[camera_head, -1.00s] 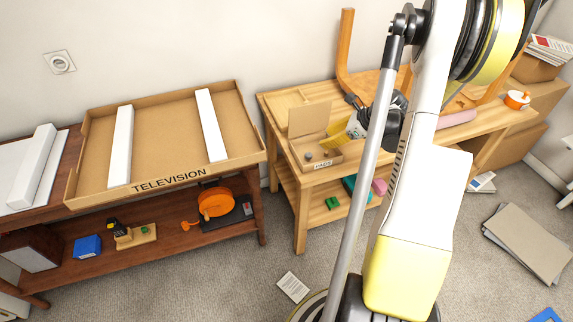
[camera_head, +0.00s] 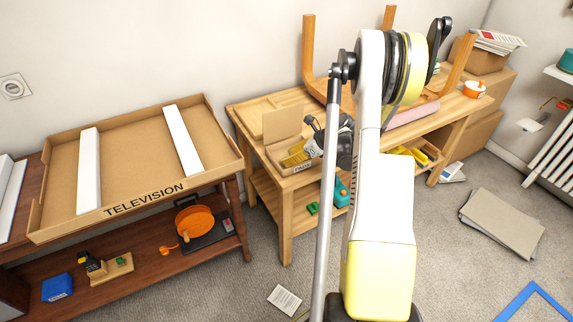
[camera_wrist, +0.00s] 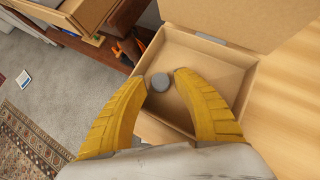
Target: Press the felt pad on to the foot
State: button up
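A small open cardboard box (camera_head: 300,168) with a printed front label stands on the left part of the wooden bench. In the wrist view, a round grey felt pad (camera_wrist: 160,82) lies between my fingertips, over the box floor (camera_wrist: 200,65). My gripper (camera_wrist: 161,80) has yellow fingers, spread apart, with a gap visible beside the pad. In the head view my gripper (camera_head: 297,156) reaches down into the box. A wooden piece of furniture lies upturned on the bench, its legs (camera_head: 309,45) pointing up. Which foot is meant, I cannot tell.
A cardboard television tray (camera_head: 135,150) with white strips lies on the brown unit at left. A pink roll (camera_head: 410,108) and an orange tape roll (camera_head: 474,89) are on the bench. Flat cardboard (camera_head: 500,222) and a white paper (camera_head: 284,300) lie on the carpet.

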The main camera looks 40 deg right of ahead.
jog(key=shift+w+a+f, duration=0.1)
jog(key=shift+w+f, duration=0.2)
jog(key=shift+f, duration=0.1)
jog(key=shift+r, duration=0.1)
jog(key=c, duration=0.5)
jog(key=shift+c, duration=0.2)
